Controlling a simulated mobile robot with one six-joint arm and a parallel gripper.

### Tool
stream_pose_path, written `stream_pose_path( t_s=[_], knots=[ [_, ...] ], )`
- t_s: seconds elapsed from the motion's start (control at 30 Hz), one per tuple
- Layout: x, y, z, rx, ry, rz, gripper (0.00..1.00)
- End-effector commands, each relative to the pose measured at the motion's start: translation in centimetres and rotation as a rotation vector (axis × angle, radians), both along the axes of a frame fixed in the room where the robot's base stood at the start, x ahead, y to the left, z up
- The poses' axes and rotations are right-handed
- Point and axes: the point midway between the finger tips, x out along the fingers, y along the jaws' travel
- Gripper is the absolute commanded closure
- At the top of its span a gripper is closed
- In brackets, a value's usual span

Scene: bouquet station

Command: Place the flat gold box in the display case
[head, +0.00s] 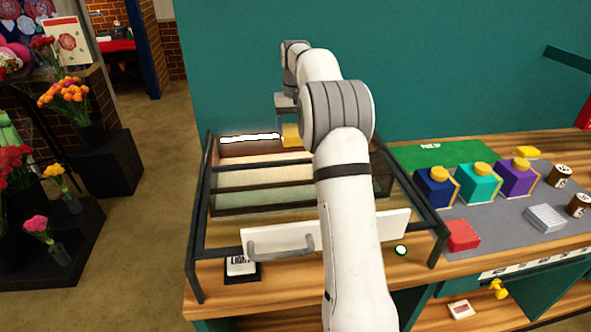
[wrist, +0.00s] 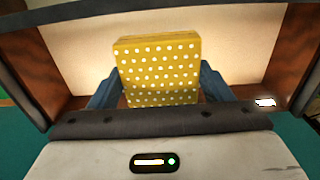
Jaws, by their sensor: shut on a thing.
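The flat gold box (head: 291,136) is in my gripper (head: 286,112) at the back of the display case (head: 199,225). In the wrist view the gold box (wrist: 158,72) has white dots and sits between the two blue-grey fingers of my gripper (wrist: 158,92). The fingers are shut on its sides. Beyond it is a pale surface with brown walls (wrist: 288,58) and a dark frame bar. The case has a dark frame and several stepped, pale compartments. I cannot tell whether the box touches the case floor. My arm hides part of the case.
A white front panel with a grey handle (head: 281,246) crosses the front of the case. To the right, a grey mat (head: 490,222) holds blue, teal and purple boxes, a red box (head: 461,235), a white box (head: 545,218) and brown jars. Flowers stand at the left.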

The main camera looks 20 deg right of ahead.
Motion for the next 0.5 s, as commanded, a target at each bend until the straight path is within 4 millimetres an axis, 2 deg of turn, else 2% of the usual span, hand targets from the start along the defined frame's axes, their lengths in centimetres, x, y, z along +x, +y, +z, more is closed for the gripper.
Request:
stream_pose_path(
  t_s=[0.1,0.23,0.33,0.5],
  knots=[
    [-0.1,0.0,-3.4,0.001,0.006,-0.001,0.54],
    [-0.1,0.0,-6.4,0.001,0.004,-0.001,0.54],
    [-0.1,-0.1,-8.0,0.001,0.003,-0.001,0.54],
    [0.0,-0.1,-9.4,0.000,0.001,-0.002,0.54]
  ],
)
